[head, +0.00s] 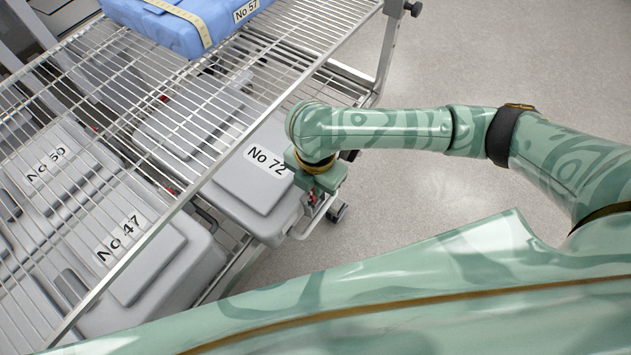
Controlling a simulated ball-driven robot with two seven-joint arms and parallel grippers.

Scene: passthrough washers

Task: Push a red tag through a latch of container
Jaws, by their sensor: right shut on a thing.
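A grey lidded container labelled No 72 (250,190) sits on the lower level of the wire rack. My right gripper (316,204) is at its right end, by the latch area, pointing down and seen from above. The gripper body hides most of the tag and the latch, so I cannot tell whether the tag is through the latch. My left gripper is not in view.
Grey containers No 47 (150,262) and No 50 (58,172) stand left of No 72, under the wire shelf (290,40). The floor (450,220) right of the rack is clear.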

